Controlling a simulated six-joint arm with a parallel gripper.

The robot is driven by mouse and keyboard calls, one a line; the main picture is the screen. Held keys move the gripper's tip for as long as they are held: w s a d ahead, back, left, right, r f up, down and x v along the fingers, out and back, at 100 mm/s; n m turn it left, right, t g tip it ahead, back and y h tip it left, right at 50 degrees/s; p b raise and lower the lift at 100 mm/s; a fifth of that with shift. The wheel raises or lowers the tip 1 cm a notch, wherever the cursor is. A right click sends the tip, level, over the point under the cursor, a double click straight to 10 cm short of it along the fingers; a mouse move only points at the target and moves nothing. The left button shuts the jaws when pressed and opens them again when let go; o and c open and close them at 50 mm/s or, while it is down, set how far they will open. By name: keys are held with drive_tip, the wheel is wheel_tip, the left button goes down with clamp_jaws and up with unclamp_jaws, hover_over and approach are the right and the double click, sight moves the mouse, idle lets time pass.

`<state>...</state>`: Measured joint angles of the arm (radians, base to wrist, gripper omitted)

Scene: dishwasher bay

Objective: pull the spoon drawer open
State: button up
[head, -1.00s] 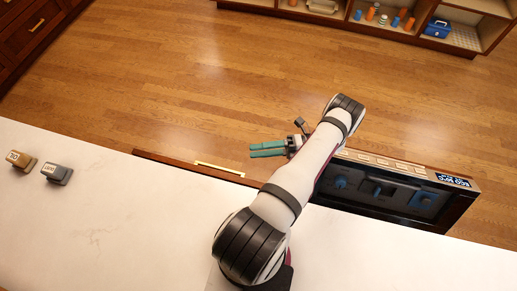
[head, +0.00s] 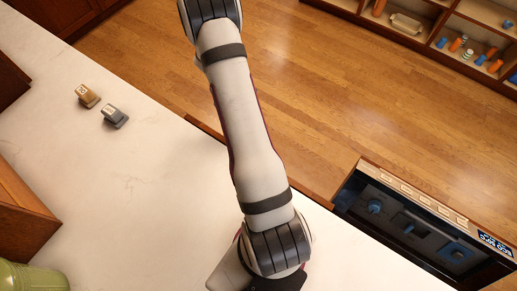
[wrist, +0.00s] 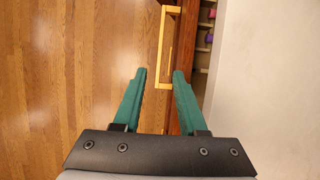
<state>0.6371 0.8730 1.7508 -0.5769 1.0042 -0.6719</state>
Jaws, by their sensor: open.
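In the wrist view, the teal fingers of my gripper (wrist: 160,72) are open and empty. The lower end of a brass bar handle (wrist: 161,35) shows between the fingertips; I cannot tell whether they touch it. The handle is on a red-brown wooden drawer front (wrist: 187,50). I cannot tell whether a spoon is in there. In the head view, my arm covers the handle, and my gripper is out of the frame.
In the head view, a brown block (head: 88,96) and a grey block (head: 114,116) stand on the white counter (head: 110,180). A dishwasher front with a lit display (head: 494,241) juts out at the right. Open wood floor (head: 330,90) lies beyond the counter edge.

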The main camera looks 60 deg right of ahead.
drive_tip(key=x, duration=1.3)
drive_tip(key=shift+r, duration=0.1)
drive_tip(key=shift+c, duration=0.2)
clamp_jaws()
idle(0.7)
